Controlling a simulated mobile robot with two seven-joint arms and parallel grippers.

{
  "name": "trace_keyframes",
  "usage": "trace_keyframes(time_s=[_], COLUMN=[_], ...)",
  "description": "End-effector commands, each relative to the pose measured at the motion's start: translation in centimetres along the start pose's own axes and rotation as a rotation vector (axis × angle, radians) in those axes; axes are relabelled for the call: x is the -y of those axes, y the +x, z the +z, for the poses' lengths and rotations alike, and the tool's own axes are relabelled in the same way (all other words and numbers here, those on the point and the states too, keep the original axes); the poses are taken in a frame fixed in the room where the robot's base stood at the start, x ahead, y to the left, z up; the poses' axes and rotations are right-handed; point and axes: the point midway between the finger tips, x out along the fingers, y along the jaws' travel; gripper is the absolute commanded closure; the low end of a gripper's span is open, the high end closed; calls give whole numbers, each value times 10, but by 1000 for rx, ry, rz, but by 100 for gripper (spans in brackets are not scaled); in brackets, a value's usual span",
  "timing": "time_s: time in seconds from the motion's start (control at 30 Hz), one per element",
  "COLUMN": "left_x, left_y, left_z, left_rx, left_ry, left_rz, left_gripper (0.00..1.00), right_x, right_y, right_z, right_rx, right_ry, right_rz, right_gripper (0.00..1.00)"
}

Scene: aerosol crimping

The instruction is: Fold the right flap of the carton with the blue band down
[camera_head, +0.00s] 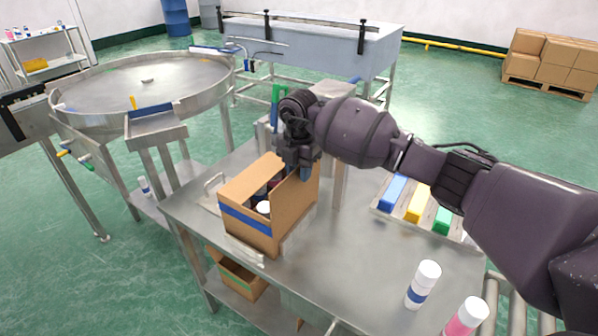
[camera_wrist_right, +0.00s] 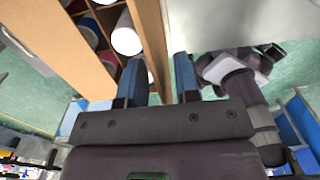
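The open brown carton with the blue band (camera_head: 249,219) stands on the steel table, with several containers inside, one white-topped (camera_head: 263,207). Its right flap (camera_head: 296,204) stands up along the right side. My right gripper (camera_head: 298,168) is over the carton's right side, pointing down. In the right wrist view, the right flap (camera_wrist_right: 150,35) runs between the two blue fingertips of the right gripper (camera_wrist_right: 160,75). The fingers are apart, one on each side of the flap, with a gap between them. Contact with the flap cannot be told. The left gripper is not in view.
On the steel table (camera_head: 350,265), blue, yellow and green blocks (camera_head: 418,204) sit in a tray at right. A white-and-blue can (camera_head: 423,285) and a pink can (camera_head: 466,317) stand at the front right. A round turntable (camera_head: 150,85) is at left. The table's middle is clear.

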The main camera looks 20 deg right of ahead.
Motion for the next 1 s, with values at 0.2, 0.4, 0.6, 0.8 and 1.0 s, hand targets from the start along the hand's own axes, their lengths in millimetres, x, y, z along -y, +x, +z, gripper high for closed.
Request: trace_keyframes(time_s=[0.2,0.4,0.6,0.8,1.0], left_x=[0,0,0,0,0], left_y=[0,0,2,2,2], left_z=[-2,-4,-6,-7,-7], left_rx=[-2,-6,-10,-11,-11], left_ry=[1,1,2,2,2], left_rz=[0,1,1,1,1], left_gripper=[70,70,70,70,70], right_x=[-1,0,0,0,0], right_y=[-36,-72,-95,-102,-102], right_z=[0,0,0,0,0], right_rx=[3,2,1,0,0], right_ry=[-1,-1,0,0,0], right_rz=[5,2,1,0,0], right_gripper=[70,70,70,70,70])
